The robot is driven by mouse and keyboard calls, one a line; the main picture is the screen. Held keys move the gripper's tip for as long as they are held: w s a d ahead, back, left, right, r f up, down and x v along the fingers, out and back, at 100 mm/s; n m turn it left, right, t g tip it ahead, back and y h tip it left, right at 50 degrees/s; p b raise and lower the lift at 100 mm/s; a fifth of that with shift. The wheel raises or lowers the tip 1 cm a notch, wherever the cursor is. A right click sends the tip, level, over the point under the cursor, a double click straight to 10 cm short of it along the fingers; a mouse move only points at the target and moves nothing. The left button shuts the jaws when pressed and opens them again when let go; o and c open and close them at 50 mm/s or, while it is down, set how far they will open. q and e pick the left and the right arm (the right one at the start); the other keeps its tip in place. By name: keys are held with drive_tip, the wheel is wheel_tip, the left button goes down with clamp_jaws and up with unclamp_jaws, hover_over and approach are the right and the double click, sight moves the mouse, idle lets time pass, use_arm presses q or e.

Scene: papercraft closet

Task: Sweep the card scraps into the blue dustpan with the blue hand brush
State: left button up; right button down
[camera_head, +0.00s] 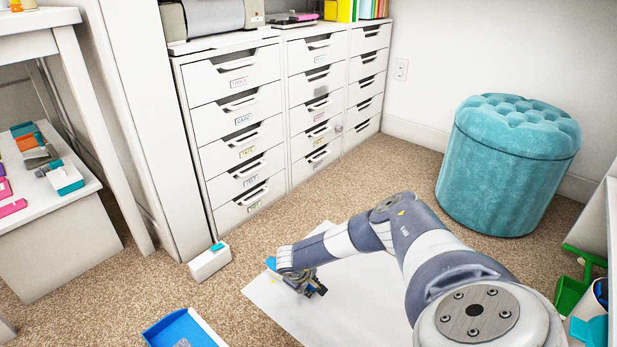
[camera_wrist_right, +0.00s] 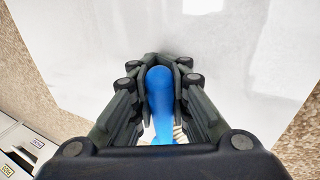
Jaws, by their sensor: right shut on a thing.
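My right gripper (camera_head: 306,284) is low over a white sheet (camera_head: 345,312) on the carpet. It is shut on the blue hand brush (camera_wrist_right: 160,95), whose handle stands between the fingers in the right wrist view. A little of the pale bristles shows below the handle there. In the head view a blue bit of the brush (camera_head: 270,263) shows beside the wrist; the rest is hidden. The blue dustpan (camera_head: 163,330) lies at the bottom edge, left of the sheet, partly cut off. A small yellow speck, perhaps a card scrap (camera_head: 274,280), is near the gripper. My left gripper is not in view.
White drawer units (camera_head: 240,120) stand along the back wall. A teal tufted stool (camera_head: 510,165) stands at the right. A small white box (camera_head: 209,263) sits on the carpet. Green and teal items (camera_head: 572,290) crowd the right edge. A low white shelf (camera_head: 60,215) is at the left.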

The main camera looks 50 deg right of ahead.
drive_tip(key=shift+f+b, duration=0.3)
drive_tip(key=shift+f, duration=0.1)
